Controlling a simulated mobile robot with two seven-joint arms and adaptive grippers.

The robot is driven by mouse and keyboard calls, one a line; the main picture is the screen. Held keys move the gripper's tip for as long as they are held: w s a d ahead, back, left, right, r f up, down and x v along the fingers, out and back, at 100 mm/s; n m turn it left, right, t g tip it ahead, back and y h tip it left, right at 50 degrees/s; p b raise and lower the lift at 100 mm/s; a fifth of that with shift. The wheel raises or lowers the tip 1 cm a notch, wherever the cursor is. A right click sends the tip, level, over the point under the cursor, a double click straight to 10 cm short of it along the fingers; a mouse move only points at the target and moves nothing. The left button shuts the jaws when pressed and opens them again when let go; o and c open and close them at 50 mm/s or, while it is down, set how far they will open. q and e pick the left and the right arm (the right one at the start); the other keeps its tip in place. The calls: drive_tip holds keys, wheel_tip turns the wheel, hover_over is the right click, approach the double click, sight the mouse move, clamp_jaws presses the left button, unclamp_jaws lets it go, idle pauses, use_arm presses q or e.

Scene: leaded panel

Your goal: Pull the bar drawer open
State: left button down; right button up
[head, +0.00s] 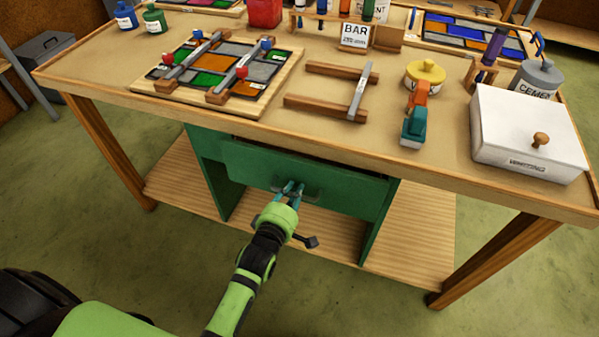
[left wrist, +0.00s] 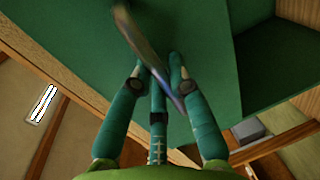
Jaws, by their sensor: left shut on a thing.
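The green bar drawer (head: 340,187) is under the workbench, in a green cabinet frame (head: 207,170). A dark strip shows above its front; I cannot tell how far out it stands. My left gripper (head: 290,187) is at the middle of the drawer front, shut on the drawer handle (head: 312,190). In the left wrist view, the handle (left wrist: 143,42) runs slantwise between the fingers of the left gripper (left wrist: 160,75), in front of the green drawer face (left wrist: 210,50). The fingers hide part of the handle. My right gripper is not in view.
The bench top (head: 130,65) holds a leaded panel (head: 215,72), a wooden rack (head: 330,90), a BAR sign (head: 355,36), a yellow-lidded pot (head: 425,73) and a white box (head: 525,130). A wooden lower shelf (head: 420,225) lies below. Green floor in front is open.

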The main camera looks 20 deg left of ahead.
use_arm(q)
drive_tip(key=s+p, duration=0.5)
drive_tip(key=s, duration=1.1)
drive_tip(key=shift+s+a, duration=0.2)
drive_tip(key=shift+a, duration=0.1)
drive_tip(key=c, duration=1.2)
unclamp_jaws()
drive_tip(key=shift+o, duration=0.2)
drive_tip(key=s+r, duration=0.2)
drive_tip(key=s, duration=0.9)
drive_tip(key=shift+s+a+r, duration=0.15)
drive_tip(key=shift+s+a, duration=0.05)
drive_tip(key=shift+s, duration=0.2)
